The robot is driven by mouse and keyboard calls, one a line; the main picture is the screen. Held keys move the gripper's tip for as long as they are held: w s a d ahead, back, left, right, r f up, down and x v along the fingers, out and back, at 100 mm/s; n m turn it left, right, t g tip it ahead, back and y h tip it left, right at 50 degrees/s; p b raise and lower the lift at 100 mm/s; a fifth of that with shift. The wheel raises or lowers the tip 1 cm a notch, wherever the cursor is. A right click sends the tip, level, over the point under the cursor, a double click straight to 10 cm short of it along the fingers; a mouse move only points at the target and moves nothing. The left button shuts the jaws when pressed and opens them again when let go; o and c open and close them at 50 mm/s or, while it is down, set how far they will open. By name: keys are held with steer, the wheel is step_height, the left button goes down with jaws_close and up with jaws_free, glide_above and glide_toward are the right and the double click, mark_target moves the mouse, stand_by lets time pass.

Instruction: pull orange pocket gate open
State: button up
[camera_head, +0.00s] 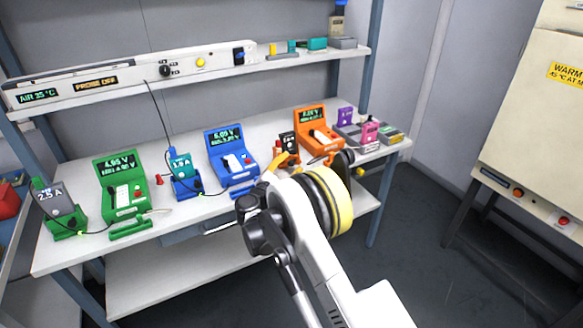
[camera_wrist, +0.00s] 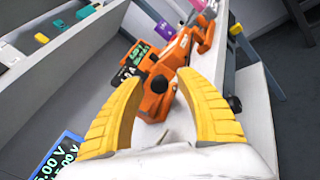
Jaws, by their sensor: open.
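The orange unit (camera_head: 312,116) with a lit screen stands toward the right end of the bench in the head view. In the wrist view its orange body (camera_wrist: 182,52) lies ahead, with a dark labelled pack (camera_wrist: 129,74) beside it. A nearer orange part with a black knob (camera_wrist: 158,84) shows between my fingertips; it looks like the pocket gate, but its edges are unclear. My gripper (camera_wrist: 160,80) is open, its yellow fingers on either side of that view, with no clear contact. In the head view my arm hides part of the orange pocket and most of my gripper.
A blue unit (camera_head: 224,143) and a green unit (camera_head: 113,172) stand to the left on the white bench. Purple and pink packs (camera_head: 369,132) stand to the right. A shelf (camera_head: 130,83) runs above the back. A cream cabinet (camera_head: 530,125) stands apart at right.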

steer(key=shift+w+d, duration=0.15)
steer(key=shift+w, duration=0.1)
jaws_close()
steer(key=shift+s+a+m+g+h, duration=0.15)
steer(key=shift+a+m+g+h, duration=0.15)
steer(key=shift+h, duration=0.2)
steer(key=shift+s+a+m+g+h, duration=0.15)
steer(key=shift+m+g+h, duration=0.05)
steer(key=shift+m+h, duration=0.25)
jaws_free()
